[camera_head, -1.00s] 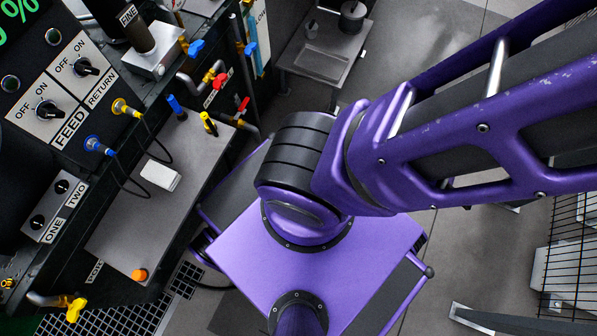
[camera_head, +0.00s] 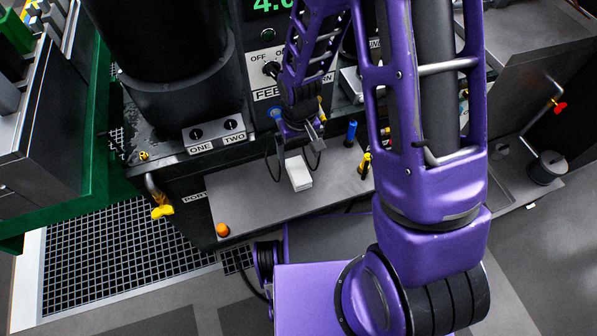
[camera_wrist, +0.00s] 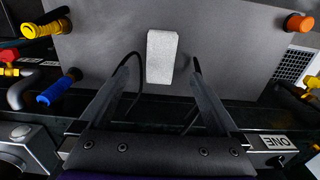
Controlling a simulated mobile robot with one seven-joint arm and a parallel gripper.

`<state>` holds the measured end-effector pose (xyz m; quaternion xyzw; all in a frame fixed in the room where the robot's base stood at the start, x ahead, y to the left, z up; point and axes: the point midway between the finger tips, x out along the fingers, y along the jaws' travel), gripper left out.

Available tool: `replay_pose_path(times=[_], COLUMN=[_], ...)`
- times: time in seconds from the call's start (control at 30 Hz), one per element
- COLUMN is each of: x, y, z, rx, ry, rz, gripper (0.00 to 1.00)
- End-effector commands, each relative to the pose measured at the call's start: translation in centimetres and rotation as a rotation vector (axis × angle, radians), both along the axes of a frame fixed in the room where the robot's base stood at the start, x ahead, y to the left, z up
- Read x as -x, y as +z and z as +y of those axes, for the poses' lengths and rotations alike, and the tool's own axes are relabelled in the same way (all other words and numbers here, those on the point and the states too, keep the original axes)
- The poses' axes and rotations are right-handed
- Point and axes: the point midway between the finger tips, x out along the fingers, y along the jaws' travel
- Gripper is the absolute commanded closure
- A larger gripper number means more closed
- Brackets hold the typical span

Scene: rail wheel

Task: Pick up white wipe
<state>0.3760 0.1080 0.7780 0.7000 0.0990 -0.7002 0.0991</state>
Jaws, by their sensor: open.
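The white wipe (camera_head: 299,173) is a small white block lying on the grey shelf (camera_head: 250,196) below the control panel. In the wrist view the wipe (camera_wrist: 161,56) lies ahead of my gripper, roughly between the lines of its two fingers. My gripper (camera_wrist: 160,85) is open and empty, its fingers spread apart. In the head view my gripper (camera_head: 299,145) hangs just behind the wipe, on the panel side. I cannot tell the exact height gap between fingertips and wipe.
Black cables (camera_wrist: 196,75) loop beside the fingers. An orange knob (camera_head: 222,230) sits at the shelf's front left corner. Blue (camera_head: 351,133) and yellow (camera_head: 365,165) handles stand at its right. The panel rises behind my gripper. Bare shelf lies left of the wipe.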

Motion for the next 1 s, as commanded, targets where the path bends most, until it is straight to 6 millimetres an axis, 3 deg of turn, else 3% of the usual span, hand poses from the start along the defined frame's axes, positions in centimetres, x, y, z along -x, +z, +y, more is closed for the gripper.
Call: replay_pose_path(times=[0.1,0.37,0.63,0.97,1.0], x=[0.0,0.0,-0.1,-0.1,-0.1], y=[-2.2,-4.0,-7.8,-8.4,-8.4], z=[0.0,0.0,0.2,0.2,0.2], rx=[0.001,0.0,0.001,0.0,0.0], ry=[0.0,0.0,0.0,-0.001,-0.001], rz=[0.002,0.001,0.002,-0.001,-0.001], gripper=[0.03,0.03,0.03,0.03,0.1])
